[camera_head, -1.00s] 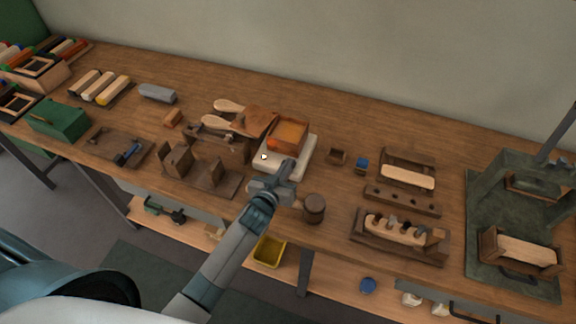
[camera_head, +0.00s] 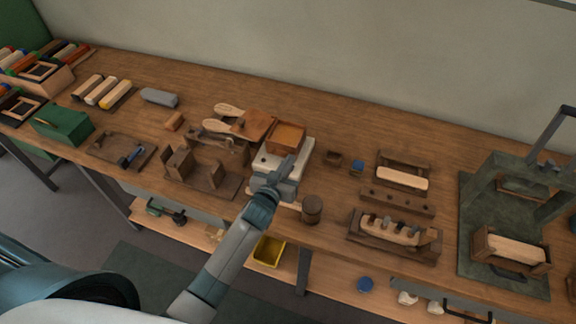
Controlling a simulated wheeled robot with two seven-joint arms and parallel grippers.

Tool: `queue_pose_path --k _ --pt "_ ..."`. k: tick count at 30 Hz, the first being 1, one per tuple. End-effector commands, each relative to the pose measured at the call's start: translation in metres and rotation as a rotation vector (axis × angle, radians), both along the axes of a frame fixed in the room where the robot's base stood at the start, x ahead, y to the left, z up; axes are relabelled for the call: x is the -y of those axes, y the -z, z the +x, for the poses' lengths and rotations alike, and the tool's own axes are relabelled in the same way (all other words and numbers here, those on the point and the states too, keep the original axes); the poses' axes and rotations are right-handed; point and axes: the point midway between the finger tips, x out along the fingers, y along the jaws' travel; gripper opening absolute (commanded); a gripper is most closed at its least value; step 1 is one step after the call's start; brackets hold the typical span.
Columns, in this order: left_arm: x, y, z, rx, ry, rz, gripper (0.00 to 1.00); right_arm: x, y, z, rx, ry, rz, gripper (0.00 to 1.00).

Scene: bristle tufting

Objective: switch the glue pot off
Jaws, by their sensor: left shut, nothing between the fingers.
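The glue pot, taken here to be the white base (camera_head: 304,152) with an orange-brown square pan (camera_head: 287,137) on it, stands mid-bench. A small dark spot shows on the left part of the white base, but I cannot tell which way any switch is set. My left gripper (camera_head: 286,163) is shut and empty. It is over the front of the white base and hides part of it; I cannot tell whether it touches. My right gripper is not in view.
A brown cylinder (camera_head: 312,209) stands close to the right of my left gripper. Wooden blocks on a board (camera_head: 201,181) lie to the left, with wooden-handled tools (camera_head: 229,110) behind. A dark green press (camera_head: 487,190) stands far right. The bench's back strip is clear.

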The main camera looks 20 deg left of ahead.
Motion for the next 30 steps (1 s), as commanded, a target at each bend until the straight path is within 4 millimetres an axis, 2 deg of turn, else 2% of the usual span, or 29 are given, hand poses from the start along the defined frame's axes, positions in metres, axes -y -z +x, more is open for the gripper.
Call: queue_pose_path --k 5,18,24,30 --pt "0.000 -0.004 -0.022 0.000 0.001 0.000 0.00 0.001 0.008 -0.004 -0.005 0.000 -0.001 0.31" --pt "0.000 -0.021 -0.083 0.001 0.001 0.000 0.00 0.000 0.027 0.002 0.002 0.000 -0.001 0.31" --pt "0.000 -0.025 -0.095 0.001 0.001 0.000 0.00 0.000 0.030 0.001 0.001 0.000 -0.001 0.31" --pt "0.000 -0.026 -0.097 0.001 0.001 0.000 0.00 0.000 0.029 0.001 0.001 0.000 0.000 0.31"
